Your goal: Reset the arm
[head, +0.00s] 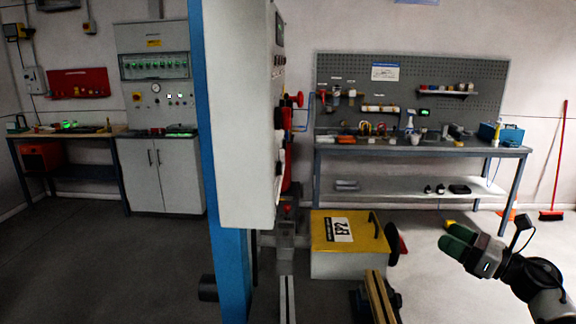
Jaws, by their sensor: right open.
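My right gripper (456,240) shows at the lower right in the head view, on a dark arm that comes in from the right edge. Its green fingertips point left, and it is open with nothing seen between them. It is in front of the floor, to the right of a box with a yellow lid (335,232), and appears apart from it. My left gripper and left arm are out of view.
A blue post (208,150) with a white cabinet (238,110) stands centre-left, with red handles on its right side. A workbench (420,150) with a pegboard (480,85) stands behind. A red broom (553,190) leans at right. Left floor is clear.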

